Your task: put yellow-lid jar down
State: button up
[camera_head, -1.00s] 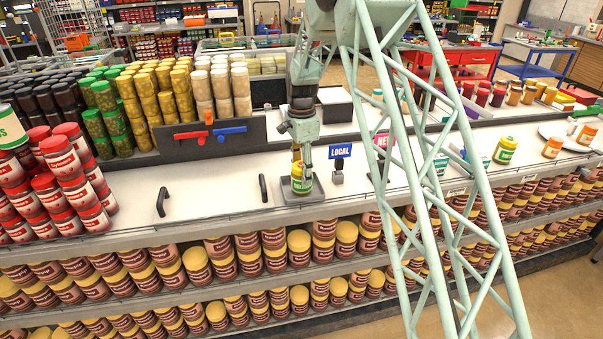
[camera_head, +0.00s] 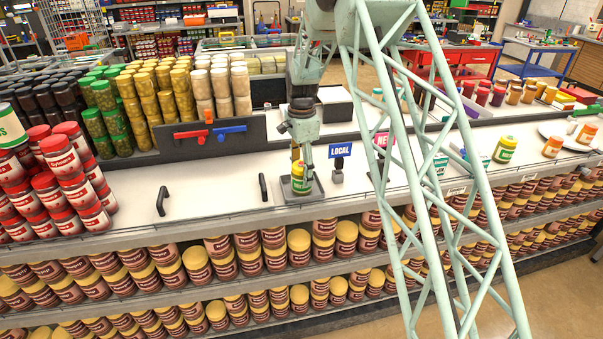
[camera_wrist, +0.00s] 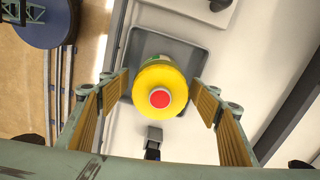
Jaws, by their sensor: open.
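The yellow-lid jar (camera_head: 302,184) has a green and yellow label and stands upright on a small grey square tray (camera_head: 289,190) on the white counter. In the wrist view the jar's yellow lid (camera_wrist: 160,88), with a red centre, lies over the tray (camera_wrist: 140,46). My gripper (camera_head: 302,160) is just above and around the jar's top. In the wrist view my gripper (camera_wrist: 160,105) is open, one padded finger on each side of the lid, with a visible gap on both sides. The jar's lower part is hidden under the lid in that view.
A blue "LOCAL" sign (camera_head: 340,151) stands right of the tray. A black handle (camera_head: 263,187) is to its left. A dark panel with red and blue levers (camera_head: 211,138) is behind. Red-lid jars (camera_head: 68,160) are stacked at left.

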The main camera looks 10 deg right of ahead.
jog(key=shift+r, duration=0.1)
notch_tip(320, 180, up, 12)
jog(key=shift+f, duration=0.15)
jog(key=shift+r, duration=0.2)
dwell(0.4)
jog(key=shift+r, duration=0.1)
dwell(0.7)
